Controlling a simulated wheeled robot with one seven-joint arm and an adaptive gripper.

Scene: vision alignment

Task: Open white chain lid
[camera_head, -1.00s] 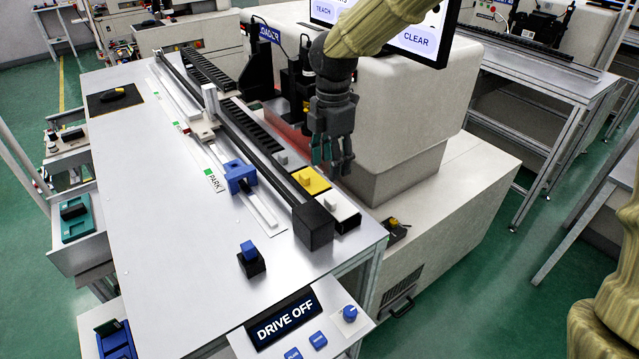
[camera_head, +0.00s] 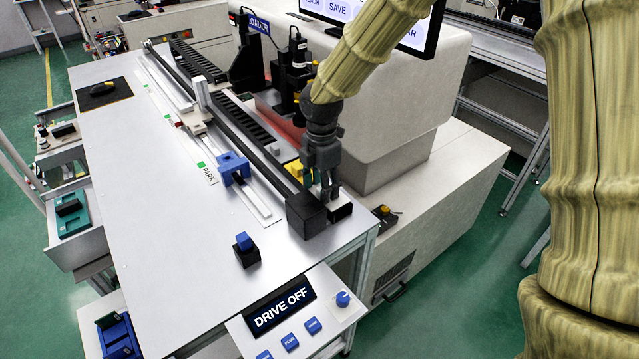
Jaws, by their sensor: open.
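A small white lid with a knob (camera_head: 316,191) sits at the near right end of the long black chain track (camera_head: 265,155), beside a black end block (camera_head: 305,215). My gripper (camera_head: 322,194) points down over this end, its fingers at about the knob's height in the picture. It is open, and the fingers hide much of the lid. I cannot tell whether they touch it. A yellow lid (camera_head: 294,168) lies just behind, partly hidden by the gripper.
A blue slider (camera_head: 234,168) sits on a white rail. A blue-topped black block (camera_head: 245,248) and a DRIVE OFF panel (camera_head: 285,308) are in front. A large white machine (camera_head: 400,100) stands close behind my gripper. The left tabletop is mostly clear.

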